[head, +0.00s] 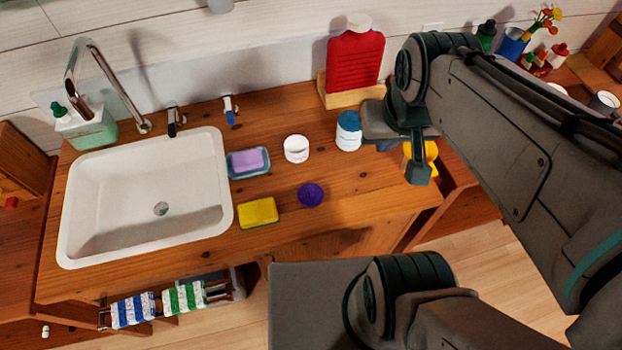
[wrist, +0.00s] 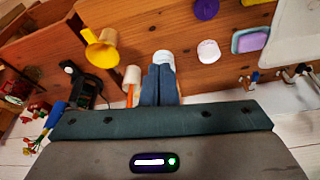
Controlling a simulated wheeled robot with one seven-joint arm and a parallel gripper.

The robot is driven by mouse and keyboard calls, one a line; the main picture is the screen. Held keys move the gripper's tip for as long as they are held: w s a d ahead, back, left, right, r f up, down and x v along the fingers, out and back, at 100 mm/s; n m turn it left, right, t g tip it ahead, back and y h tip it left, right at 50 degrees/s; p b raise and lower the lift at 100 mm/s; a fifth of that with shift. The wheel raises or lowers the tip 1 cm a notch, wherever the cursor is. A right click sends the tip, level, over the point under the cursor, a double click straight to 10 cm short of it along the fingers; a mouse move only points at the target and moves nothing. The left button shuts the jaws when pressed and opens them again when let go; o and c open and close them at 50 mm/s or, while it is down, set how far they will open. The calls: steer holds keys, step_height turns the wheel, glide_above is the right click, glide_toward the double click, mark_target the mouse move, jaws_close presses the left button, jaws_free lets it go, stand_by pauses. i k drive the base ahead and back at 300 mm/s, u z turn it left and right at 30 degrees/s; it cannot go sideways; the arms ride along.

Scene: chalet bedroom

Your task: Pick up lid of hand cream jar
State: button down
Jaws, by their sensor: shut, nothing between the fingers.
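A low round white jar with a white lid (head: 296,148) stands on the wooden counter, right of the soap dish; it looks like the hand cream jar, though I can read no label. It also shows in the wrist view (wrist: 208,51), right of my fingers. Its lid appears to sit on top. My gripper (wrist: 164,70) is shut and empty, above the counter to the right of the jar in the head view. A white container with a blue top (head: 348,130) stands between them. In the wrist view my fingers overlap a white container (wrist: 164,55).
The sink (head: 145,195) is at left. A yellow object (wrist: 101,50) is near my gripper. Counter before the jar is partly clear.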

mark_target(310, 194)
steer(key=z, duration=0.05)
steer(key=k, duration=0.5)
steer(key=z, duration=1.7)
steer(key=k, duration=0.8)
steer(key=u, duration=1.55)
steer(key=i, duration=0.5)
